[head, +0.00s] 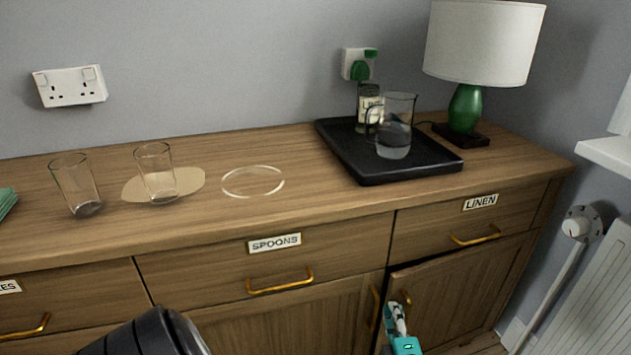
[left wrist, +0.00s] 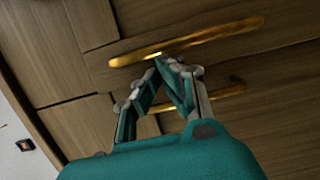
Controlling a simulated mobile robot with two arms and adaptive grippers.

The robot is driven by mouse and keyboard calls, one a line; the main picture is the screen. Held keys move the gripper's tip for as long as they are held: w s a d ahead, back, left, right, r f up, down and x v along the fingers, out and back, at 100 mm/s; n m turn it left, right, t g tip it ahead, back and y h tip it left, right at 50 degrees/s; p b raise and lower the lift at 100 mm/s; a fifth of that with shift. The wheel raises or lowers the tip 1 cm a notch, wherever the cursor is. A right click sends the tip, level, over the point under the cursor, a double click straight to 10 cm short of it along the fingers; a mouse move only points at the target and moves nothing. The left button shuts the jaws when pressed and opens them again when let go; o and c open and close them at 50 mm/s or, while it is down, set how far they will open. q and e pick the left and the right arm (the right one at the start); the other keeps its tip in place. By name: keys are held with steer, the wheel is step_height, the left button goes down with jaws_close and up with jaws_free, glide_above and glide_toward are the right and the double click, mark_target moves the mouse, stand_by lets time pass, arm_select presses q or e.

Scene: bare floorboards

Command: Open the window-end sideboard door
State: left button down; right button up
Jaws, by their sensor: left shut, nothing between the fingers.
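The window-end sideboard door (head: 465,290) is the right-hand door, below the drawer labelled LINEN. A dark gap shows along its top edge, and it looks slightly ajar. Its upright brass handle (head: 406,297) is near its left edge, close to the neighbouring door's handle (head: 375,305). My teal left gripper (head: 394,312) is at these handles. In the left wrist view its fingers (left wrist: 167,62) are shut, tips together and empty, by one brass handle (left wrist: 190,42); a second handle (left wrist: 215,98) shows behind the fingers. I cannot tell whether the tips touch. My right gripper is not in view.
On the sideboard top (head: 300,215) are glasses (head: 78,188) and a black tray (head: 400,172) with a jug (head: 395,130) and jar. A radiator (head: 595,300) with valve (head: 577,224) is at the right wall.

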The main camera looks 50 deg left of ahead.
arm_select(q)
steer(key=a, duration=0.2)
steer(key=shift+w+a+r+m+t+h, duration=0.15)
steer(key=shift+w+a+m+t+h, duration=0.15)
steer(key=shift+w+m+t, duration=0.1)
steer(key=s+d+f+m+t+h+p, duration=0.1)
steer(key=s+d+m+t+h+p, duration=0.2)
steer(key=d+m+h+p, duration=0.45)
steer(key=s+d+f+m+t+h+p, duration=0.1)
steer(key=s+d+m+t+h+p, duration=0.2)
steer(key=d+m+p, duration=0.6)
steer(key=s+a+f+m+g+h+p, duration=0.1)
steer(key=s+f+m+g+p, duration=0.4)
steer(key=s, duration=0.7)
steer(key=s+a+f+m+g+h+p, duration=0.2)
steer(key=s+f+m+g+p, duration=0.3)
steer(key=s, duration=0.7)
steer(key=shift+s+f+m+g+h, duration=0.3)
steer(key=shift+f+m+g+h, duration=0.6)
steer(key=shift+f, duration=0.7)
